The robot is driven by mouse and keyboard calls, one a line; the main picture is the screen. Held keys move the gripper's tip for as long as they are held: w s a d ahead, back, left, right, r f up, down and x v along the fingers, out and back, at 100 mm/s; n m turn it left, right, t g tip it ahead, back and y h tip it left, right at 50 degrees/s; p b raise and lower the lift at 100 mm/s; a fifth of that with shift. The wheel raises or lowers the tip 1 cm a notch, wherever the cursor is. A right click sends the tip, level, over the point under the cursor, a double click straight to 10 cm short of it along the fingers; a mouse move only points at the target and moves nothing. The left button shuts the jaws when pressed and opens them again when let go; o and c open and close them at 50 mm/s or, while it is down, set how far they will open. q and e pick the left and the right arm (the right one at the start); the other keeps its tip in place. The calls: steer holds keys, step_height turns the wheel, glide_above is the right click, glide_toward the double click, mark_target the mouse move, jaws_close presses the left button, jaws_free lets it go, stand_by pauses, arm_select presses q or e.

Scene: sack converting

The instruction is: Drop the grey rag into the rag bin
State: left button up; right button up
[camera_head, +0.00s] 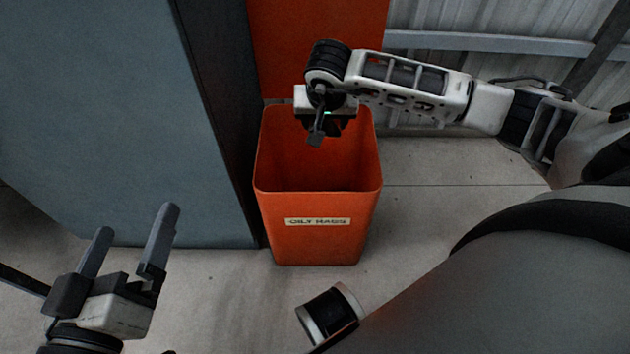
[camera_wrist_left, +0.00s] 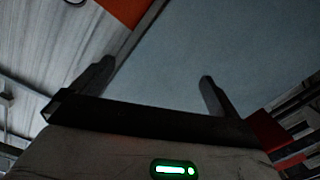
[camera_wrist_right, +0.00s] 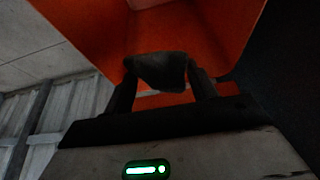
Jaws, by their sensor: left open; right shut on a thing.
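The orange rag bin (camera_head: 315,245), with a label reading "OILY RAGS", stands upright on the floor in the head view. My right gripper (camera_head: 318,138) points down over the bin's open top, toward its back side. In the right wrist view it is shut on the dark grey rag (camera_wrist_right: 160,72), which sits between the fingertips. The orange bin wall (camera_wrist_right: 215,30) shows behind the rag. In the head view the rag is mostly hidden by the gripper. My left gripper (camera_head: 135,235) is open and empty at the lower left, away from the bin.
A blue-grey cabinet or panel (camera_head: 110,120) stands directly left of the bin. An orange panel (camera_head: 300,40) rises behind the bin, and a corrugated metal wall (camera_head: 490,17) is at the back right. The floor right of the bin is clear.

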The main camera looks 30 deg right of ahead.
steer(key=shift+f+b, duration=1.85)
steer(key=shift+f, duration=0.8)
arm_select(q)
step_height(320, 180, up, 6)
steer(key=w+m+t+h, duration=0.2)
steer(key=m+t, duration=0.2)
steer(key=shift+a, duration=0.4)
arm_select(e)
steer(key=o, duration=1.1)
steer(key=shift+c, duration=0.2)
arm_select(q)
steer(key=shift+w, duration=0.1)
arm_select(e)
steer(key=p+v, duration=0.4)
steer(key=v, duration=0.5)
steer(key=shift+w, duration=0.15)
arm_select(q)
step_height(320, 180, down, 7)
steer(key=s+n+g+y+p, duration=0.2)
steer(key=n+g, duration=0.1)
steer(key=g, duration=0.1)
steer(key=shift+s+d+g+y, duration=0.2)
steer(key=shift+g+y, duration=0.1)
steer(key=shift+y, duration=0.1)
arm_select(e)
steer(key=v, duration=0.7)
